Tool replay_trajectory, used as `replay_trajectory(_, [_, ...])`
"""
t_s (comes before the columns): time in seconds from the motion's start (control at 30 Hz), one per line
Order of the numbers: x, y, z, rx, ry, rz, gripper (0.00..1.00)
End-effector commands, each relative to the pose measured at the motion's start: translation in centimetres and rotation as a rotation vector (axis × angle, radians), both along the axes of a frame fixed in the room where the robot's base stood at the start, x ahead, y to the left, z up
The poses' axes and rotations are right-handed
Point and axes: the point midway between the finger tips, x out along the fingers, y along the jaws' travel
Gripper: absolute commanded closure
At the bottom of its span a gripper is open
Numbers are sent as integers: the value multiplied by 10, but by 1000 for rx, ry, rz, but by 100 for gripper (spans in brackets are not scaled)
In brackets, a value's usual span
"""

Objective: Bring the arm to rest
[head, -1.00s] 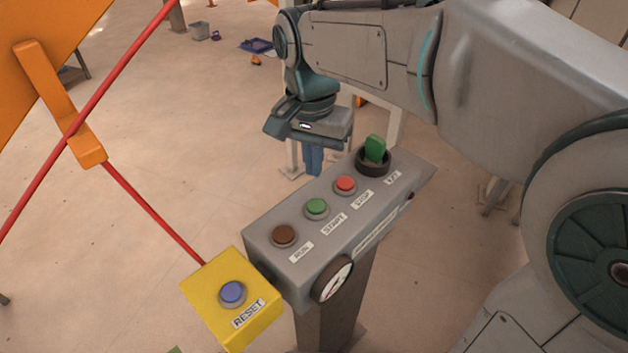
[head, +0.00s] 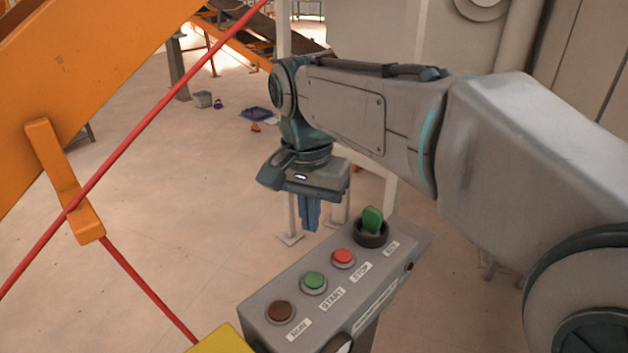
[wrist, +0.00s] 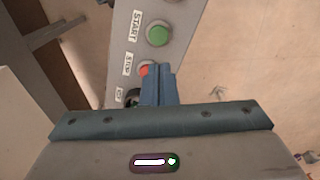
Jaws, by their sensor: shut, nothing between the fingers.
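My gripper (head: 309,214) hangs pointing down from my bent arm, just behind the control box. Its blue fingers are together with nothing between them. The grey control box (head: 330,318) carries a brown button (head: 281,311), a green START button (head: 313,281), a red STOP button (head: 343,257) and a green key-like switch (head: 373,219). In the wrist view my fingers (wrist: 158,84) appear over the box's edge and partly cover the red button (wrist: 145,69). The green button (wrist: 159,34) is clear of them.
A yellow box (head: 222,341) shows at the bottom edge. A red cable (head: 135,138) runs across the left, past an orange bracket (head: 65,182). White posts (head: 289,205) stand behind my gripper.

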Motion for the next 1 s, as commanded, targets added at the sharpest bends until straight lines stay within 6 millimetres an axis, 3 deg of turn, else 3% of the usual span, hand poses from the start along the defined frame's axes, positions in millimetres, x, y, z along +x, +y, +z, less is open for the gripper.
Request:
replay_trajectory(0.07, [0, -1, 0, 0, 0, 0, 100])
replay_trajectory(0.17, [-4, -18, -8, 2, -16, 21, 100])
replay_trajectory(0.4, [-33, -101, -53, 7, -108, 152, 100])
replay_trajectory(0.6, [-69, -153, -97, -8, -185, 269, 100])
replay_trajectory(0.8, [-89, -172, -121, -23, -223, 333, 100])
replay_trajectory(1.0, [-92, -174, -124, -25, -227, 345, 100])
